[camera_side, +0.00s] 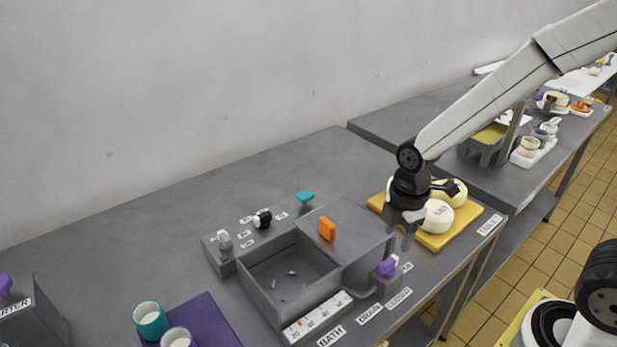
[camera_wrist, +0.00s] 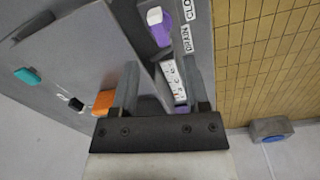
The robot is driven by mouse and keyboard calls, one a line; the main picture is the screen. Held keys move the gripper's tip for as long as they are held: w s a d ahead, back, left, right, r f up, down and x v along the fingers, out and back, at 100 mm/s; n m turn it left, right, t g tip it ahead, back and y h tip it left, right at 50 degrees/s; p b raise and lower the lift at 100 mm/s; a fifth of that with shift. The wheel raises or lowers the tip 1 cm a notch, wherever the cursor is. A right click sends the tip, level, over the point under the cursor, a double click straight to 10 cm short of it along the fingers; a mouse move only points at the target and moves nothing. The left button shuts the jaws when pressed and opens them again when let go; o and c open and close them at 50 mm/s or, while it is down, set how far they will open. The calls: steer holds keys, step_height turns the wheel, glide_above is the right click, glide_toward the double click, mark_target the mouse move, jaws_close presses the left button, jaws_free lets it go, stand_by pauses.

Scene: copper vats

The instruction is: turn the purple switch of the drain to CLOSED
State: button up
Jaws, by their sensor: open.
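The purple switch (camera_side: 388,266) stands at the right end of the grey bath unit, beside the DRAIN label (camera_side: 369,313) and the CLOSED label (camera_side: 398,298). In the wrist view the purple switch (camera_wrist: 160,27) has a white end and lies beyond my fingers, beside the partly cut-off DRAIN and CLOSED labels (camera_wrist: 188,25). My gripper (camera_side: 408,235) points down just above and behind the switch in the side view, apart from it. Its two fingers also show in the wrist view (camera_wrist: 160,85), spread with nothing held between them.
The grey bath basin (camera_side: 262,290) has an orange knob (camera_side: 327,229), a teal knob (camera_side: 306,196) and a black knob (camera_side: 262,218) around it. A yellow board (camera_side: 433,240) with pale round things sits close to my gripper. Cups (camera_side: 151,320) stand at the lower left.

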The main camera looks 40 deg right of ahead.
mark_target(389, 261)
steer(key=shift+w+a+n, duration=0.15)
steer(key=shift+w+n, duration=0.1)
steer(key=shift+n, duration=0.95)
steer(key=shift+f, duration=0.15)
steer(key=shift+f, duration=3.8)
jaws_close()
